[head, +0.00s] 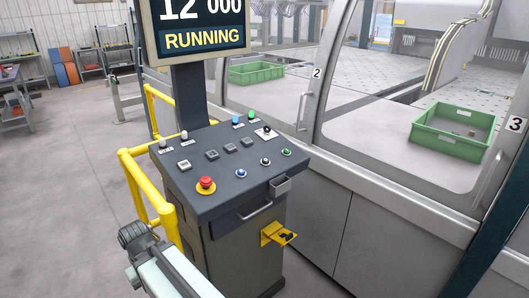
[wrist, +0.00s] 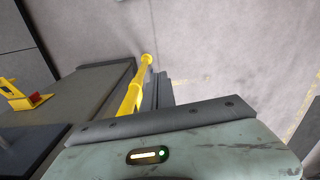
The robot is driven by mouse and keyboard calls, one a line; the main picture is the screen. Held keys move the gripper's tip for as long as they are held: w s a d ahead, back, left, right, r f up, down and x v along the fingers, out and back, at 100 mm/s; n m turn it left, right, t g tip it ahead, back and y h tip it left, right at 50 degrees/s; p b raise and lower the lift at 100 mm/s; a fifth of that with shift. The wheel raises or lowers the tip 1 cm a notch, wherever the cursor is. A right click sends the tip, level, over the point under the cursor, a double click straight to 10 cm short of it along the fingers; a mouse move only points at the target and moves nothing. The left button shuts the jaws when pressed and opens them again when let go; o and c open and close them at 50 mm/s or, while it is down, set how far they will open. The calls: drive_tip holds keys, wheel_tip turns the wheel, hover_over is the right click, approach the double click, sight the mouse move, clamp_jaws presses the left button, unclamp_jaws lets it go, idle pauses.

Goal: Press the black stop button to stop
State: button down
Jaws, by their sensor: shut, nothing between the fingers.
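The control desk (head: 225,190) stands in the middle of the head view. A small round button (head: 265,161), dark with a pale ring, sits on its sloped top between a blue button (head: 241,173) and a green button (head: 286,152); it looks like the black stop button, but its label is unreadable. The screen (head: 196,30) above reads RUNNING. My gripper (wrist: 163,78) shows in the wrist view as dark fingers closed together, empty, beyond my pale green housing. It is apart from the desk top, near the yellow rail. The button is not visible in the wrist view.
A red mushroom button (head: 206,183) on a yellow base stands at the desk's near left. Several square buttons and a key switch (head: 266,132) are farther back. A yellow rail (head: 140,178) lines the left side. Grey machine doors (head: 375,240) stand right. Open floor lies left.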

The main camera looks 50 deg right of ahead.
drive_tip(key=w+d+r+t+p, duration=0.1)
drive_tip(key=w+d+r+p, duration=0.3)
drive_tip(key=d+r+p, duration=0.95)
drive_tip(key=w+d+r+p, duration=0.5)
drive_tip(key=d+r+p, duration=0.6)
drive_tip(key=r+p, duration=0.5)
drive_tip(key=s+d+r+p, duration=0.1)
drive_tip(key=s+d+r, duration=0.1)
drive_tip(key=d, duration=0.8)
drive_tip(key=s+d+r+t+p, duration=0.1)
drive_tip(key=d+r+p, duration=0.1)
drive_tip(key=d, duration=0.9)
drive_tip(key=s+d+r+m+p, duration=0.1)
drive_tip(key=s+d+p, duration=0.1)
drive_tip(key=d, duration=0.9)
drive_tip(key=shift+s+d+r+t, duration=0.25)
drive_tip(key=shift+s+r+t, duration=0.05)
drive_tip(key=shift+r, duration=0.1)
drive_tip(key=shift+f, duration=0.1)
